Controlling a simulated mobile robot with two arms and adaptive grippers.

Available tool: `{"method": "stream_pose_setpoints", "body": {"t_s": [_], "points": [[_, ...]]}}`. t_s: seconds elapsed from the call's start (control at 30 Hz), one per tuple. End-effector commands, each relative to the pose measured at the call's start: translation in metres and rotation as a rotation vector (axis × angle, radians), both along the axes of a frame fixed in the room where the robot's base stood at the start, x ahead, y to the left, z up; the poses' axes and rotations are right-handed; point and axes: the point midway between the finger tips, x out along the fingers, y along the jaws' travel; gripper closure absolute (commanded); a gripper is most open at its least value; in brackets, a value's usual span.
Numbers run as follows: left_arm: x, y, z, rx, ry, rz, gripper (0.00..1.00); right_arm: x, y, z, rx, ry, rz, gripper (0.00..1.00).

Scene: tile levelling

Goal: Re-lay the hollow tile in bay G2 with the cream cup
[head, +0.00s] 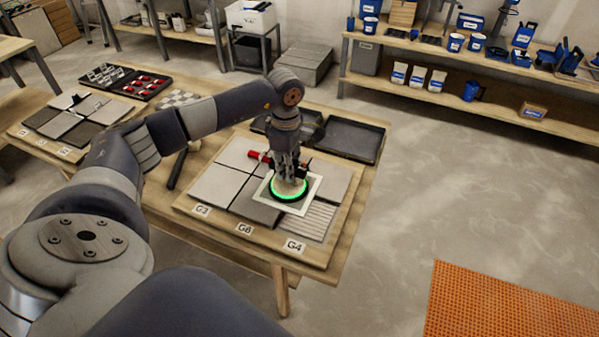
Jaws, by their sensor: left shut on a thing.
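My left gripper (288,163) points straight down over the tile board (183,207) and is shut on a suction cup. A red handle-like part (259,156) sticks out to the left of the fingers. Under the pad is a square with a pale border (314,186) and darker inside. I cannot tell whether it touches the pad or the board. Labels G3, G6 and G4 (293,245) are on the board's front edge. I cannot read a G2 label. My right gripper is not in view.
Grey tiles (217,184) and a ribbed patch (308,219) lie on the board. A dark tray (350,138) is behind it. A mallet (181,165) lies to the left. A second tile board (78,120) and a case with red items (139,84) are farther left.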

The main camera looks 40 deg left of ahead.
Motion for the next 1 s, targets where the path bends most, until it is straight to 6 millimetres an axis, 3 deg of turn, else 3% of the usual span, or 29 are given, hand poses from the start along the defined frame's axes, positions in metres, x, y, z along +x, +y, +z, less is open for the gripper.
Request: {"method": "stream_pose_setpoints", "body": {"t_s": [1.0], "points": [[-0.028,0.118,0.000,0.001,-0.002,0.003,1.00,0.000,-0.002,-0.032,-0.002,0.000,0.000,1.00]]}}
